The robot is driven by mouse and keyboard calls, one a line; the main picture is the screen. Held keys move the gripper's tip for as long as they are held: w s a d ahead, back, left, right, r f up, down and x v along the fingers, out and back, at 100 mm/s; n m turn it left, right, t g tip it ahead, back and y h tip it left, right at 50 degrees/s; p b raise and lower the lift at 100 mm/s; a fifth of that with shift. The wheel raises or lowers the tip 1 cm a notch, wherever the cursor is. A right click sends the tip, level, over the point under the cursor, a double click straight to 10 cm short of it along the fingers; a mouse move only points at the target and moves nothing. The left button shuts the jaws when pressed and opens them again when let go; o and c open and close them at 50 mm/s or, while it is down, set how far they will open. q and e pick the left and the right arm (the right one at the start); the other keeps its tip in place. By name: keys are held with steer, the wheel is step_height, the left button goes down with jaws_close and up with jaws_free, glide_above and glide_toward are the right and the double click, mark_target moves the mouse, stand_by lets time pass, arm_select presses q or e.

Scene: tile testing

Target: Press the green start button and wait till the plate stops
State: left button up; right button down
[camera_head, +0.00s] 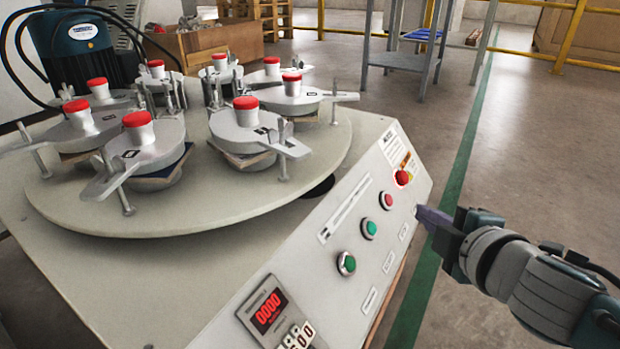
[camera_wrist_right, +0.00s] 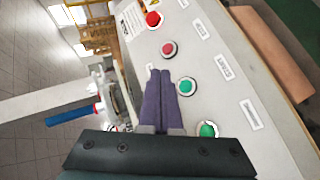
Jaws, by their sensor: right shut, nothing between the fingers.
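The round plate (camera_head: 210,218) bears several grey holders with red-topped weights. My right gripper (camera_head: 424,216) is shut and empty, to the right of the panel in the head view. In the right wrist view its purple fingers (camera_wrist_right: 160,75) point up the panel, left of the farther green button. My left gripper is out of view.
A red button (camera_head: 386,200) and a red mushroom-shaped knob (camera_head: 402,177) sit farther along the panel. A counter (camera_head: 268,309) reads 0000 at the near end. A dark motor (camera_head: 82,50) stands behind the plate.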

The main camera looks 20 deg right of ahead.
mark_target(370, 228)
steer(key=w+a+f+b, duration=0.1)
steer(key=w+f+b, duration=0.1)
steer(key=w+a+f+b, duration=0.2)
steer(key=shift+a+f+b, duration=0.15)
steer(key=shift+f+b, duration=0.1)
steer(key=shift+b, duration=0.1)
stand_by(0.5)
stand_by(0.9)
stand_by(0.5)
steer(key=shift+w+a+f+b, duration=0.25)
steer(key=shift+a+b, duration=0.05)
steer(key=shift+b, duration=0.05)
